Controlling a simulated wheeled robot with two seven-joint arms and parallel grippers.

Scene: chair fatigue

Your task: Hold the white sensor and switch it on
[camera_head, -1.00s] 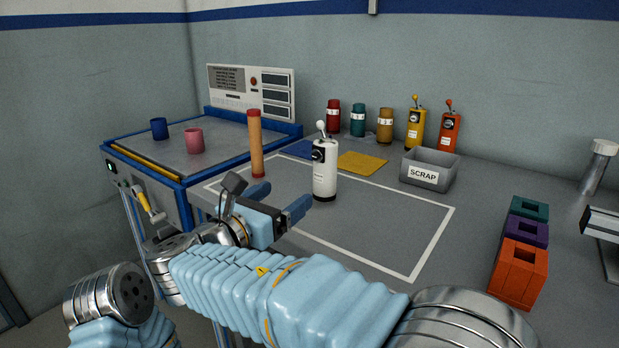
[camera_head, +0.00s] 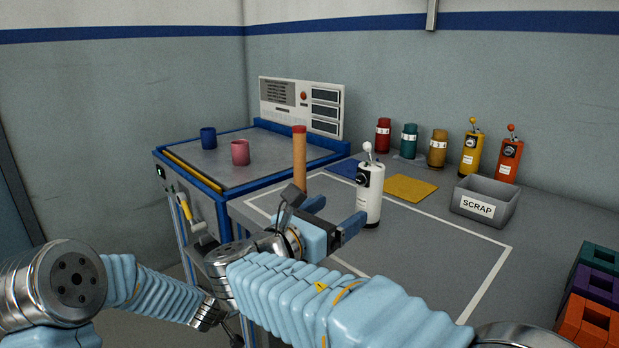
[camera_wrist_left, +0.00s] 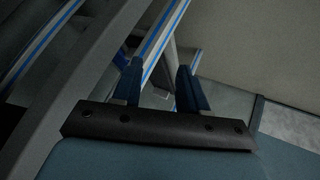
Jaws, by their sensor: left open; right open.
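The white sensor (camera_head: 370,198) stands upright on the grey table inside a white outline. It has a black dial on its side and a white ball-tipped lever on top. My right gripper (camera_head: 335,215) is open, with blue fingers pointing toward the sensor from its left. Nothing is between the fingers, and one fingertip looks close to the sensor's lower side; I cannot tell if they touch. My left gripper (camera_wrist_left: 160,88) is open and empty in the left wrist view, away from the sensor. In the head view its fingers cannot be made out.
An orange post (camera_head: 299,160) stands left of the sensor. Yellow (camera_head: 471,155) and orange (camera_head: 509,160) lever devices stand behind the grey scrap bin (camera_head: 484,201). Several coloured jars line the back. A blue-edged bench (camera_head: 205,185) holds two cups. The outlined area right of the sensor is clear.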

